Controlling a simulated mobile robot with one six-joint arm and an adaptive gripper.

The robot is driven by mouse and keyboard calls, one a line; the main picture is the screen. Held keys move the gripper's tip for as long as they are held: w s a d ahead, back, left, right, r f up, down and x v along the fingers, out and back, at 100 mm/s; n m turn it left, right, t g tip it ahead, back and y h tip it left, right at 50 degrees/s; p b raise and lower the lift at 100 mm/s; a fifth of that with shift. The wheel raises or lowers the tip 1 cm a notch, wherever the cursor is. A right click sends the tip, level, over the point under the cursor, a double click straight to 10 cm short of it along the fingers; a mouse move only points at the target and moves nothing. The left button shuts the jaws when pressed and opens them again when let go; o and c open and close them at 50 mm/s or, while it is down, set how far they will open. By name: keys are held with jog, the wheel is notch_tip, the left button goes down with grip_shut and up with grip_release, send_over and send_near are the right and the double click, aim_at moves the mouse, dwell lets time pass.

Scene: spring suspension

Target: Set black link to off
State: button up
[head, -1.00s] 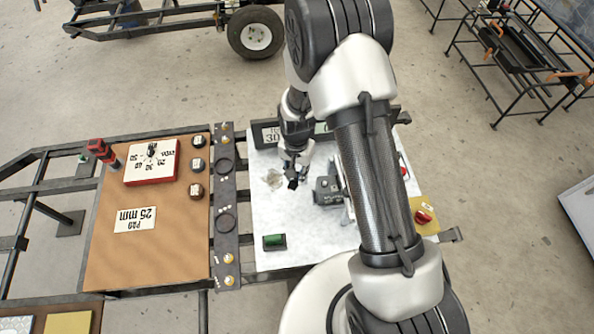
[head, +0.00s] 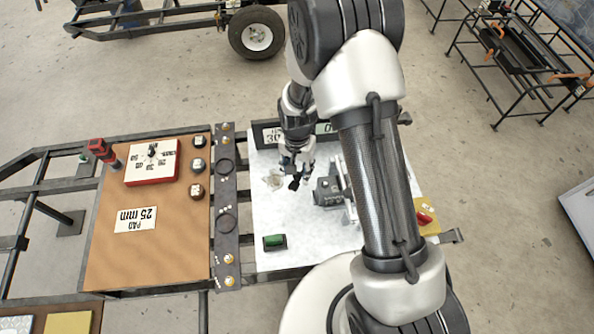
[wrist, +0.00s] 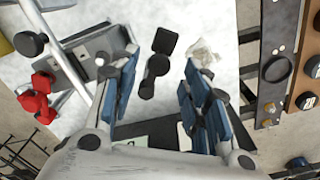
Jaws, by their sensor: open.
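A small black two-lobed part (wrist: 154,62), which looks like the black link, lies over the white board and between my fingers in the wrist view. In the head view a black piece (head: 294,184) shows just below my gripper (head: 299,166). I cannot tell whether it is the link or a fingertip. My gripper is open in the wrist view (wrist: 160,75), with blue-padded fingers on both sides of the black part and visible gaps to it. No off marking for the link can be read.
A grey device (head: 326,191) stands close right of my gripper. A green block (head: 274,242) sits at the board's near left. A red knob (head: 425,217) on a yellow plate is at the right. A brown panel (head: 150,255) lies left. My arm hides part of the board.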

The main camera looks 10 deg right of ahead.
notch_tip(320, 180, up, 10)
dwell(0.3)
dwell(0.4)
jog(key=s+d+r+n+t, duration=0.25)
jog(key=s+r, duration=0.45)
jog(key=r, duration=0.4)
jog(key=s+d+r+n+t, duration=0.1)
jog(key=s+d+r+n, duration=0.15)
jog(key=s+r, duration=0.65)
jog(key=s+d+r+n+t, duration=0.1)
jog(key=s+d+r, duration=0.1)
jog(key=s+r, duration=0.2)
jog(key=shift+s, duration=1)
jog(key=shift+d, duration=0.15)
